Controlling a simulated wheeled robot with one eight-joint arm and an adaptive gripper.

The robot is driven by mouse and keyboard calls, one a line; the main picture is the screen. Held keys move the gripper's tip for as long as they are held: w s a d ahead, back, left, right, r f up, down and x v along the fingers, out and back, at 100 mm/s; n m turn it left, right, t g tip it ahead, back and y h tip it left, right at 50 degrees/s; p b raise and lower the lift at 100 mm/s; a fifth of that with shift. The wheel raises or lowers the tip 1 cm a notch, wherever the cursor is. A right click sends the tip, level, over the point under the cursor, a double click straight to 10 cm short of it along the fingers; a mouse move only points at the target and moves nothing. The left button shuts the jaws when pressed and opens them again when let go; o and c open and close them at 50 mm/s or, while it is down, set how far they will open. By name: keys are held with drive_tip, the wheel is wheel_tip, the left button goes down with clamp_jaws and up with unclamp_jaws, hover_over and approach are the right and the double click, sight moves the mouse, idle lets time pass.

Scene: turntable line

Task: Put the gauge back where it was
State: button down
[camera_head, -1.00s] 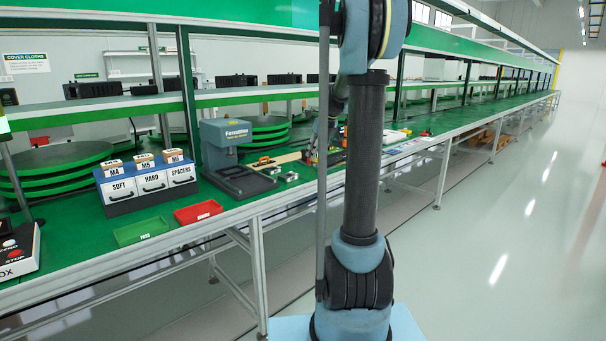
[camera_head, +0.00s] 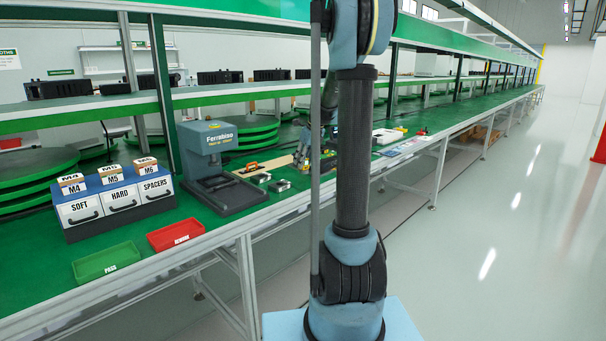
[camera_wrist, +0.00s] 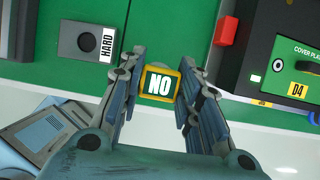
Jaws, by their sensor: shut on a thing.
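The gauge (camera_wrist: 159,83) shows in the wrist view as a small yellow-framed block with a dark face reading "NO". It sits between the two fingertips of my gripper (camera_wrist: 158,78), which is shut on it. The green bench surface (camera_wrist: 162,25) lies beyond it. In the head view my gripper (camera_head: 302,155) is small and partly behind my own arm, over the bench near the press stand; the gauge cannot be made out there.
In the wrist view a grey block marked HARD (camera_wrist: 88,40) lies left of the gauge, and a dark box marked D4 (camera_wrist: 270,80) is right. In the head view stand the Ferrabino press (camera_head: 210,145), labelled bins (camera_head: 120,205), a green tray (camera_head: 106,262) and a red tray (camera_head: 175,235).

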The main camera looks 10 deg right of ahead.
sight(304, 170)
drive_tip(key=shift+f, duration=2.35)
drive_tip(key=shift+s, duration=0.1)
drive_tip(key=c, duration=1.2)
unclamp_jaws()
